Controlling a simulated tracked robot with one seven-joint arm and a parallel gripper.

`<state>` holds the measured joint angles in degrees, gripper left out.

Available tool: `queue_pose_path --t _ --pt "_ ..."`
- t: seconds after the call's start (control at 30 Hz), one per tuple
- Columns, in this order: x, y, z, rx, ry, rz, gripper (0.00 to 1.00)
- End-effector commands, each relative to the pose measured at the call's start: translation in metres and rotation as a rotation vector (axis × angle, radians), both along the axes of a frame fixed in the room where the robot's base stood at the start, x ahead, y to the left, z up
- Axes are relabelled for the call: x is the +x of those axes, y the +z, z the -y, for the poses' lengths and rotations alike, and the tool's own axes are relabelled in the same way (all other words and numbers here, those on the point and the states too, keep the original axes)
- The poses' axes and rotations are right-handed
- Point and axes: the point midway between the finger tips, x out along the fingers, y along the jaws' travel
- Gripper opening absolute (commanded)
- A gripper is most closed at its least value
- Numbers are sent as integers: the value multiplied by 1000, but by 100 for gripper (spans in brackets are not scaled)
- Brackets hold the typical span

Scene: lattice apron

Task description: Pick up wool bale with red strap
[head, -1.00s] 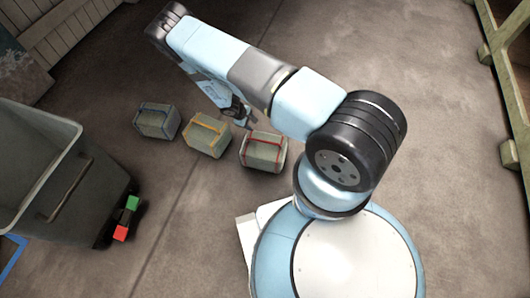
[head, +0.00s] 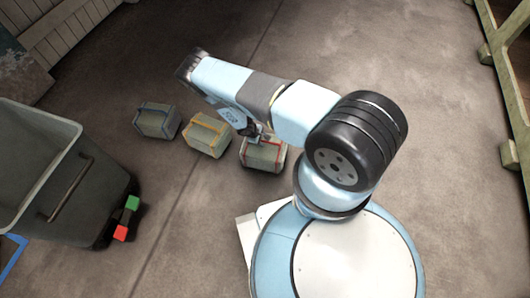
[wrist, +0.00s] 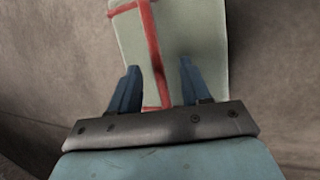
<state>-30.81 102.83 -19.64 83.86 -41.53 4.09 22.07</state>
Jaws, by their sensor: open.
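The wool bale with the red strap (head: 262,157) is a pale grey-green block on the floor, the rightmost of three bales in the head view. My gripper (head: 258,136) is over its top edge there, and my arm hides part of it. In the wrist view the same bale (wrist: 190,45) shows its red strap and reaches down between the two blue fingers of my gripper (wrist: 156,85).
A bale with a yellow strap (head: 207,136) and a bale with a blue strap (head: 157,121) stand to the left. Floor beyond the bales is clear.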

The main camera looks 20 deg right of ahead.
Motion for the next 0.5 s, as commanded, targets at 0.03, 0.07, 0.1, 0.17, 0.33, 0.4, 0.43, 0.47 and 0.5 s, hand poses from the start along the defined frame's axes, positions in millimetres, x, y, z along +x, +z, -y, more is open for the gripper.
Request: queue_pose_path --t 0.03,0.07,0.1,0.17,0.33,0.4,0.43,0.47,0.5 --pt "0 -2 1 0 -1 0 47" --pt "1 -3 1 1 -1 1 47" --pt "1 -4 2 1 -1 1 47" --pt "3 -9 3 2 -2 1 47" --pt "9 -30 8 2 -3 0 47" --pt "10 -38 11 1 -1 0 47" --pt "11 -41 13 1 -1 0 47" --pt "11 -44 14 2 -2 1 47" --pt "11 -47 15 0 -1 0 47"
